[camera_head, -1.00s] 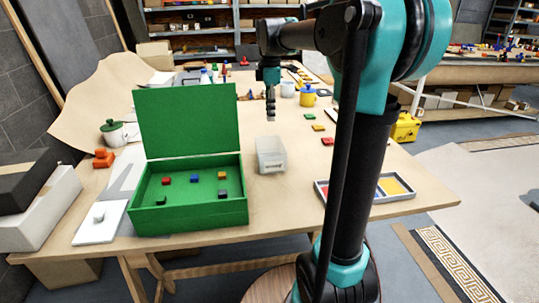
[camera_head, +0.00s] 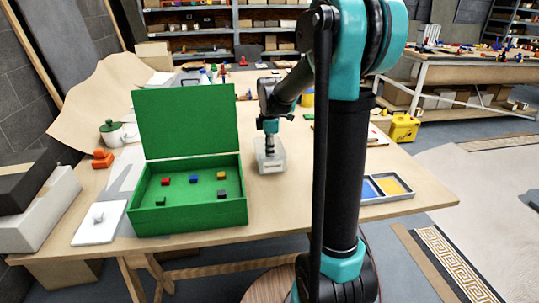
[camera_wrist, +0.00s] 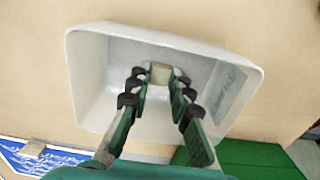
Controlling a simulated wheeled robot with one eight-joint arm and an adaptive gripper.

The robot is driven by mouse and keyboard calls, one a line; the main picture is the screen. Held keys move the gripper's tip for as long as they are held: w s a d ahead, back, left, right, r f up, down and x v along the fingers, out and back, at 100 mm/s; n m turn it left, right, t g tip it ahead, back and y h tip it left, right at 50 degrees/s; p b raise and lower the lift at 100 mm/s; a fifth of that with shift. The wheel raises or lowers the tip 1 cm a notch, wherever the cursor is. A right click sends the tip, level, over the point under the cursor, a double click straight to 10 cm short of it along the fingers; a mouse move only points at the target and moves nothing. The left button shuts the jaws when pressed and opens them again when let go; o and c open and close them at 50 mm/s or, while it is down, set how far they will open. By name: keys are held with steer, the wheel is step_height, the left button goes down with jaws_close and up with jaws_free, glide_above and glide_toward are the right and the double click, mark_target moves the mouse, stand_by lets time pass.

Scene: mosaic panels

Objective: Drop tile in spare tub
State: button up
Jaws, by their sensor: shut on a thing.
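The spare tub is a whitish, translucent open container (camera_head: 272,167) on the table, right of the green box. In the wrist view the tub (camera_wrist: 88,85) opens toward the camera and surrounds my fingertips. My gripper (camera_head: 270,152) points down at the tub's opening. In the wrist view my gripper (camera_wrist: 160,80) is shut on a small pale grey-beige tile (camera_wrist: 160,72) between its dark fingertips. The tile is over or inside the tub; how far it is from the floor cannot be told. The head view hides the tile.
A green box (camera_head: 187,221) with a raised lid and several small blocks stands left of the tub. A divided tray (camera_head: 413,192) with blue and yellow sections lies to the right, partly behind my arm. A white plate (camera_head: 100,235) is at the front left.

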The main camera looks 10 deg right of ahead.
steer(key=shift+f, duration=0.15)
steer(key=o, duration=0.9)
steer(key=shift+c, duration=0.2)
step_height(320, 180, up, 12)
stand_by(0.3)
